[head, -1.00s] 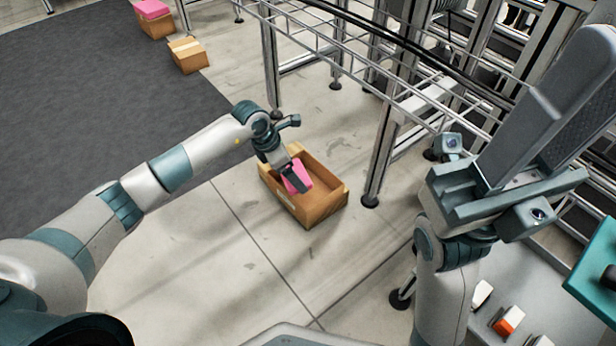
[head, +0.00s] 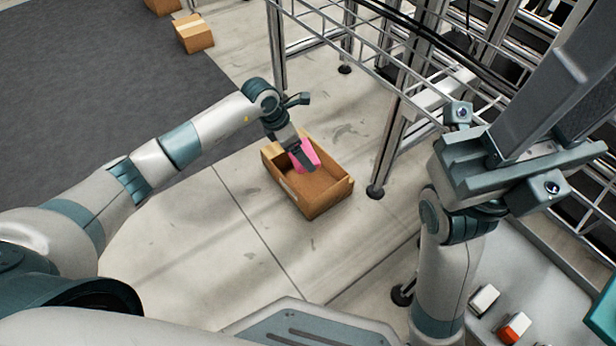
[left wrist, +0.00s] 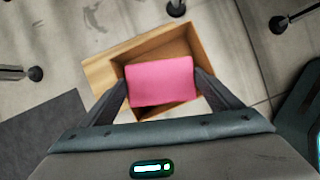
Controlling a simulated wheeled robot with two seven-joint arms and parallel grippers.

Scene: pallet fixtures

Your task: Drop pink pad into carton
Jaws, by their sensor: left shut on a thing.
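The pink pad (head: 309,153) is held between the fingers of my left gripper (head: 304,158). In the left wrist view the pad (left wrist: 160,80) spans the space between both fingertips. The open brown carton (head: 327,198) stands on the floor, and the pad is over its far part in the head view. The left wrist view shows the carton (left wrist: 205,45) behind the pad, with part of its inside hidden. I cannot tell how far above the carton's floor the pad is. My right gripper (head: 565,100) is raised at the upper right, its fingers apart, with nothing seen between them.
Metal rack posts (head: 388,140) stand just right of the carton. A small closed box (head: 194,36) sits at the edge of the dark mat (head: 90,100), with another box (head: 162,5) behind it. The pale floor left of the carton is clear.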

